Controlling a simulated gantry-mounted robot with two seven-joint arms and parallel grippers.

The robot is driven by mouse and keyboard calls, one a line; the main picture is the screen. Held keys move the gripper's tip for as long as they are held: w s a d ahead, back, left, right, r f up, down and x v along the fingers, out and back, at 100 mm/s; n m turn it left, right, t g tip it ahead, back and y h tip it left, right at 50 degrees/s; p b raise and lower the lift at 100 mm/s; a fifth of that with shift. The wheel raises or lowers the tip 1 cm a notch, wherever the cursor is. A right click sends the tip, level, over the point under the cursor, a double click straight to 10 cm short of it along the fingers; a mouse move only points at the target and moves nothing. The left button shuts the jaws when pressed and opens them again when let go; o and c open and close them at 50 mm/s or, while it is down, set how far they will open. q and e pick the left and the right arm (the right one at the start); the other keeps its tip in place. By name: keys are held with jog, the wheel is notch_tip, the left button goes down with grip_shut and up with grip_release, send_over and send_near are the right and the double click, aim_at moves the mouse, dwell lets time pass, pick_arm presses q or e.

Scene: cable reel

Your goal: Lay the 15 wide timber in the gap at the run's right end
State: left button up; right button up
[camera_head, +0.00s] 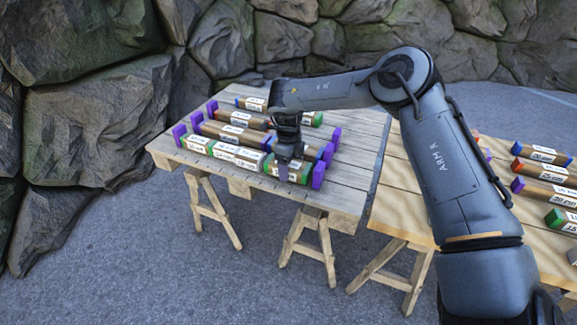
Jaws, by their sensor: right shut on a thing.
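The front run on the left table has a purple end block (179,134) at its left end and another purple block (318,175) at its right end. Between them lie timbers with white labels and green ends, including a left one (196,144) and a longer middle one (237,156). My right gripper (284,174) points down at the run's right end, shut on a green-ended timber (300,174). That timber lines up with the run, just left of the right block; its label is mostly hidden. I cannot tell whether it rests on the table. My left gripper is not in view.
More runs with purple blocks lie behind on the left table (340,197). The right table (400,206) holds several loose timbers, such as a blue-ended one (543,153) and a green-ended one (562,219). A gap separates the tables. Rock walls stand behind.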

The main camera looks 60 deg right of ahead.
jog(key=shift+f, duration=0.4)
jog(key=o, duration=1.2)
jog(key=shift+o, duration=0.2)
